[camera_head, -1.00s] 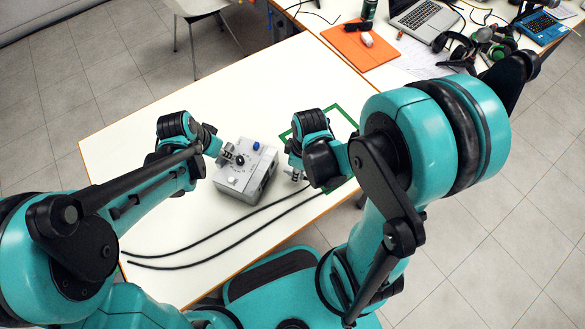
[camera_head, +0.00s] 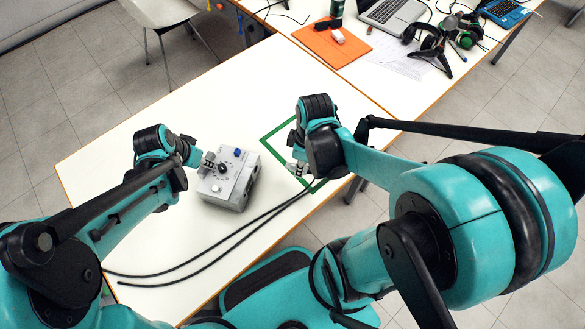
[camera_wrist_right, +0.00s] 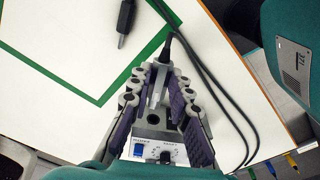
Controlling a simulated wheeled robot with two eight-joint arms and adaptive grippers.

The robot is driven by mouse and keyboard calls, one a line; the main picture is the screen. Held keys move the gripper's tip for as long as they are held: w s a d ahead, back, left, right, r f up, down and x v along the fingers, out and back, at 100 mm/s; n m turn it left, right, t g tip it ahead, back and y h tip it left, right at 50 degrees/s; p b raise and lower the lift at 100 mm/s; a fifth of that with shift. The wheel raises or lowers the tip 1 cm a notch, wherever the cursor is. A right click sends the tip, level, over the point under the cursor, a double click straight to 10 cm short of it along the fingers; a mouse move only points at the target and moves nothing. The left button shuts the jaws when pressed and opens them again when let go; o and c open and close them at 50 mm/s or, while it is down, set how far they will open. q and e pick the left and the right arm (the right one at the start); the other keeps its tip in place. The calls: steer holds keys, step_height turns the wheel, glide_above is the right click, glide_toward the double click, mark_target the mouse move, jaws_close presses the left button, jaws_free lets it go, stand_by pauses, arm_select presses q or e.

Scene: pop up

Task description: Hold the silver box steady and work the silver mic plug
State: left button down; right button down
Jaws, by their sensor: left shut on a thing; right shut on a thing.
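The silver box (camera_head: 222,192), with knobs and a blue button on top, stands on the white table. My left gripper (camera_head: 207,162) is shut on the box at its upper left edge. My right gripper (camera_head: 296,168) is right of the box, with a gap between them in the head view. It is shut on the silver mic plug (camera_wrist_right: 158,84), whose black cable runs back from the fingers. In the right wrist view the box's panel (camera_wrist_right: 153,150) shows beyond the fingers, with a dark round socket (camera_wrist_right: 153,118). The plug's tip is partly hidden by the fingers.
A green square outline (camera_head: 275,143) marks the table behind my right gripper. A black plug (camera_wrist_right: 125,18) lies inside it. Two black cables (camera_head: 225,250) curve along the near table edge. An orange mat (camera_head: 322,48) and laptop (camera_head: 385,14) are on the far table.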

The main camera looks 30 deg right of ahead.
stand_by(0.3)
arm_select(q)
steer(key=c, duration=1.3)
jaws_free()
steer(key=shift+c, duration=0.2)
steer(key=v, duration=1.2)
